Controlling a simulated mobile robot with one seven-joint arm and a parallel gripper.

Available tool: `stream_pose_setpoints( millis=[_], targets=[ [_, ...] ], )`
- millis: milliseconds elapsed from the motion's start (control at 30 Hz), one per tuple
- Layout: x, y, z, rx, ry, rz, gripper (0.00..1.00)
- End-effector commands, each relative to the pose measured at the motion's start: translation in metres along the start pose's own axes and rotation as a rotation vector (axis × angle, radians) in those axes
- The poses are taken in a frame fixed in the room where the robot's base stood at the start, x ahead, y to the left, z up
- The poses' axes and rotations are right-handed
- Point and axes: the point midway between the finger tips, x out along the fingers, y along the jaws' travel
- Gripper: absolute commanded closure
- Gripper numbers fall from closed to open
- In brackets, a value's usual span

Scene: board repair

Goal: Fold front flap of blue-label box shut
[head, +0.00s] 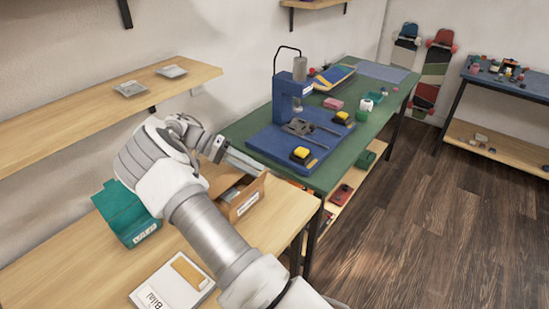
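A brown cardboard box (246,208) stands open on the wooden table near its right end, with a small pale label on its front. Something grey shows inside it. A teal box (122,219) with a white label stands to its left, partly behind my arm. I cannot make out a blue label on either box. My gripper (256,169) is above the brown box, at its back upper edge. Its fingers point to the right. Whether they are apart or touch the box is too small to tell. My forearm and wrist hide part of the table between the boxes.
A white printed card or packet (170,286) with an orange-brown piece lies at the table's front. A wall shelf (75,117) with two small packets runs behind my arm. A green workbench (245,127) with a blue press (290,97) stands right of the table. The table's left front is clear.

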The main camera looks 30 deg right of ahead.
Motion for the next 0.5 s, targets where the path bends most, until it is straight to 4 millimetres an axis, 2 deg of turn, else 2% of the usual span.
stream_pose_setpoints(
  millis=[33,200,500],
  targets=[
    [0.004,0.01,-0.002,0.001,-0.003,0.0,0.66],
    [0.021,0.036,-0.008,0.001,-0.002,0.0,0.66],
    [0.04,0.064,-0.015,-0.001,-0.001,0.0,0.66]
  ],
)
